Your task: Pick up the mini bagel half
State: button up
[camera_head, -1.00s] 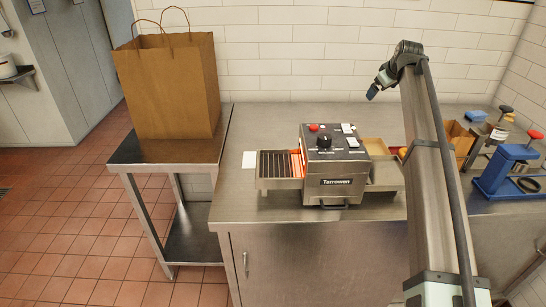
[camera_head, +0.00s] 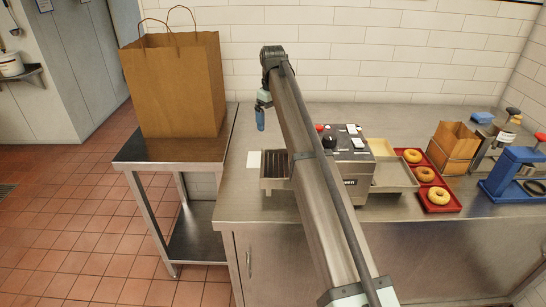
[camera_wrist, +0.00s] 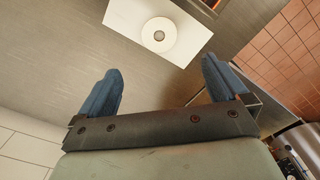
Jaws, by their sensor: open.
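A pale ring-shaped piece, the mini bagel half (camera_wrist: 159,34), lies flat on a white square sheet (camera_wrist: 187,31) in the wrist view. In the head view the sheet (camera_head: 254,161) lies on the steel counter left of the toaster, and the pale ring cannot be made out on it. My gripper (camera_wrist: 160,68) is open and empty, its blue fingers pointing toward the sheet, with the ring ahead, between their directions. In the head view the gripper (camera_head: 260,118) hangs above the counter, behind and above the sheet. The gap to the ring is hard to judge.
The toaster (camera_head: 352,146) stands right of the sheet, partly hidden by my arm; its slatted rack (camera_head: 273,168) is close beside the sheet. A red tray (camera_head: 443,159) holds 3 whole bagels. A paper bag (camera_head: 175,85) stands on the left side table (camera_head: 142,149).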

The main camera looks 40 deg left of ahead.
notch_tip(320, 180, down, 14)
jog(key=shift+r, duration=0.25)
dwell(0.5)
jog(key=c, duration=1.1)
